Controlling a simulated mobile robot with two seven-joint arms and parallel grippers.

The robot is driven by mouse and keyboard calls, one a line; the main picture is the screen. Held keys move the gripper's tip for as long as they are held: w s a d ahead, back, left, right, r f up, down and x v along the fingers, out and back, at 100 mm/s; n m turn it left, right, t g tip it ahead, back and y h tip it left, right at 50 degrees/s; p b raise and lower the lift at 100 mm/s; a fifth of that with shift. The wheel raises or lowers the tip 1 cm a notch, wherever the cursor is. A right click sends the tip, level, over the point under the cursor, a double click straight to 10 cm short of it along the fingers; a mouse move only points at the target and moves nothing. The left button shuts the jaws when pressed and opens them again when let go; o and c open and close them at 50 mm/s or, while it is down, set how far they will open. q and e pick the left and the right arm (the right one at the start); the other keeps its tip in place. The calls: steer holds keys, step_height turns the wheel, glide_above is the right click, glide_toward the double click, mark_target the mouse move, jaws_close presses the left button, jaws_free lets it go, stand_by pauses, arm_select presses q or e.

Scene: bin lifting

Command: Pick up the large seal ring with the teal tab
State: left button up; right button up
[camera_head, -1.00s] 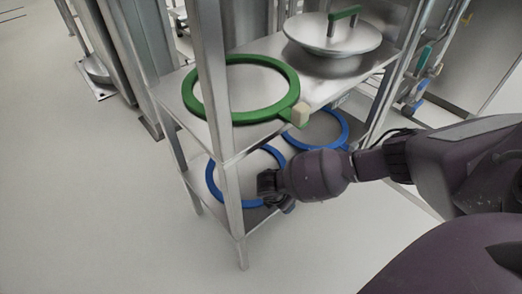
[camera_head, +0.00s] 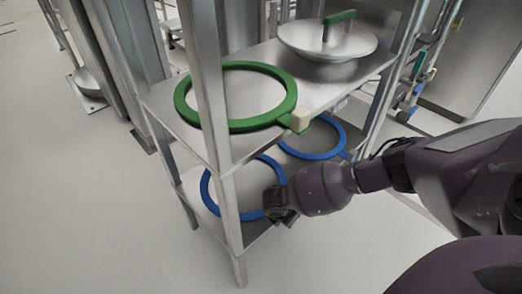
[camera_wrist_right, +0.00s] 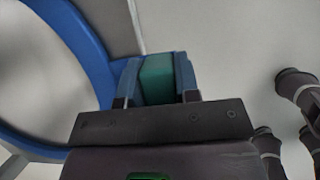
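The large blue seal ring (camera_head: 206,203) lies on the lower shelf, partly behind the front post. In the right wrist view its blue band (camera_wrist_right: 88,45) curves down the left side, with the teal tab (camera_wrist_right: 158,80) at its right edge. My right gripper (camera_head: 272,203) is at the ring's near right side in the head view, hiding the tab there. In the right wrist view the fingers of my right gripper (camera_wrist_right: 158,72) lie snug against both sides of the tab, with no gap showing. My left gripper is not in view.
A second blue ring (camera_head: 312,157) lies farther back on the lower shelf. The upper shelf (camera_head: 160,103) holds a green ring (camera_head: 238,125) with a cream tab and a metal lid (camera_head: 328,42) with a green handle. A shelf post (camera_head: 222,165) stands left of my gripper. Floor in front is clear.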

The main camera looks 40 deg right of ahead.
steer(key=c, duration=0.4)
steer(key=shift+c, duration=0.2)
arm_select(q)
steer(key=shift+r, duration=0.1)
arm_select(e)
steer(key=shift+r, duration=0.1)
step_height(320, 180, up, 9)
steer(key=p, duration=0.4)
steer(key=shift+w+r, duration=0.1)
steer(key=shift+w, duration=0.05)
steer(key=shift+r+p, duration=0.3)
steer(key=shift+r, duration=0.05)
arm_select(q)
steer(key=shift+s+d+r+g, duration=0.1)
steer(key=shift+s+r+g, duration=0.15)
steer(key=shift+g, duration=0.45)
arm_select(e)
steer(key=shift+f, duration=0.1)
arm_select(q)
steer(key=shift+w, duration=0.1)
